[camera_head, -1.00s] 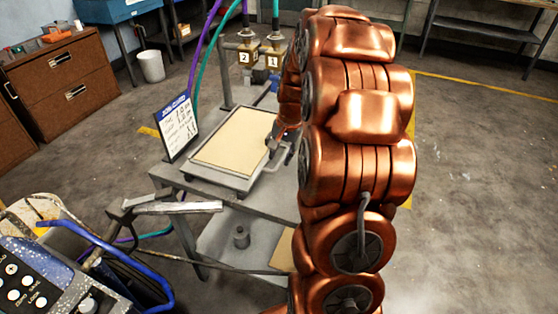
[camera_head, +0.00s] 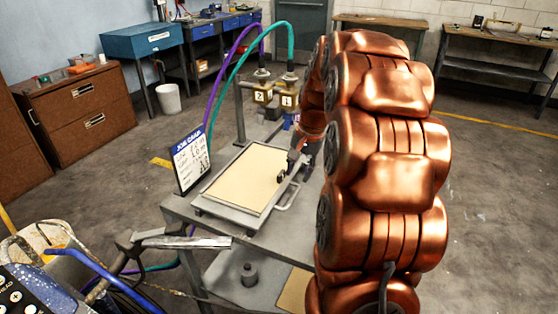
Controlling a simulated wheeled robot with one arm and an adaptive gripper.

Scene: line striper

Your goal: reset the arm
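My copper-coloured arm (camera_head: 385,160) rises in a bent column at the right of the view and hides part of the workbench's right side. My gripper (camera_head: 288,170) shows as a small dark shape at the right edge of the tray, above or beside its handle. Whether it touches the tray or the handle, and whether its fingers are open or shut, is too small to tell. The tray (camera_head: 227,216) holds a flat tan panel (camera_head: 248,178) and lies on the grey workbench (camera_head: 275,235).
A job card (camera_head: 190,158) stands left of the tray. Two brass valves, labelled 2 (camera_head: 262,93) and 1 (camera_head: 288,98), with purple and teal hoses stand behind it. A control panel (camera_head: 30,290) and blue-handled frame fill the lower left. Open floor lies at the right.

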